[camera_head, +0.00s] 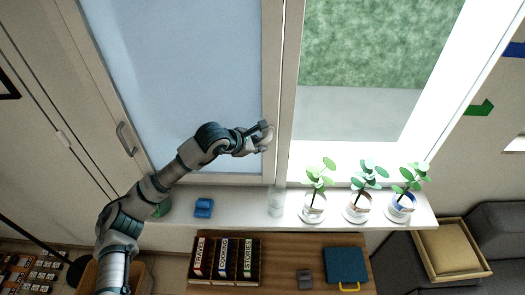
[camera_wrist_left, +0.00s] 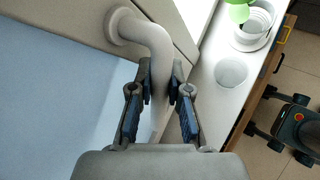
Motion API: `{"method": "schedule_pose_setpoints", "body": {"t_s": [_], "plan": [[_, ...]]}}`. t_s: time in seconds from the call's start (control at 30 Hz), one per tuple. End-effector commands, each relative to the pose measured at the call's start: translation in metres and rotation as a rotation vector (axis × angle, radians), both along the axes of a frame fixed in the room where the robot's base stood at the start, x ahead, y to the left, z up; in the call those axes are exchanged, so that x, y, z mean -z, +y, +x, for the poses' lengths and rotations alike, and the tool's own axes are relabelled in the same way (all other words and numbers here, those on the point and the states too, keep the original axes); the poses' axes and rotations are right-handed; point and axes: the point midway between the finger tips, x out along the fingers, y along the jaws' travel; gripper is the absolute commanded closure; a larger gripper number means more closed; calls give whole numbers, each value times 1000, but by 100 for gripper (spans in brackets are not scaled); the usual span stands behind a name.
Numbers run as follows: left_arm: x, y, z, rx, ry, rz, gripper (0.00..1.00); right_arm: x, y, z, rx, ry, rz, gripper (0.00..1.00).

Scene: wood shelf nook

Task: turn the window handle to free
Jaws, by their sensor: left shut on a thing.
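The window handle (camera_wrist_left: 150,38) is a pale, rounded lever that bends at a right angle out of the window frame (camera_wrist_left: 190,12) in the left wrist view. My left gripper (camera_wrist_left: 161,84) is shut on its grip part, with one finger on each side. In the head view my left gripper (camera_head: 262,138) is at the right stile of the closed-looking left window sash (camera_head: 271,60), and it hides most of the handle. My right gripper is not in view.
On the white sill (camera_head: 240,203) below stand a clear glass (camera_head: 277,202), several potted plants (camera_head: 313,207) and a blue object (camera_head: 203,208). Books (camera_head: 225,258) and a teal case (camera_head: 346,264) lie on the wooden table (camera_head: 285,250). A grey sofa (camera_head: 500,240) is at the right.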

Motion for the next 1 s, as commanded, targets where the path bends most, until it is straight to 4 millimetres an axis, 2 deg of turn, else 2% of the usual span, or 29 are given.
{"method": "schedule_pose_setpoints", "body": {"t_s": [0.5, 0.7, 1.0], "plan": [[-20, 8, 1, -1, -2, 466, 100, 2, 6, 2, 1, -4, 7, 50], [-26, 9, 1, -2, -2, 587, 100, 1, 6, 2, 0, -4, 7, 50], [-30, 9, 1, -1, -4, 680, 100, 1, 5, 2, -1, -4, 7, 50]]}}
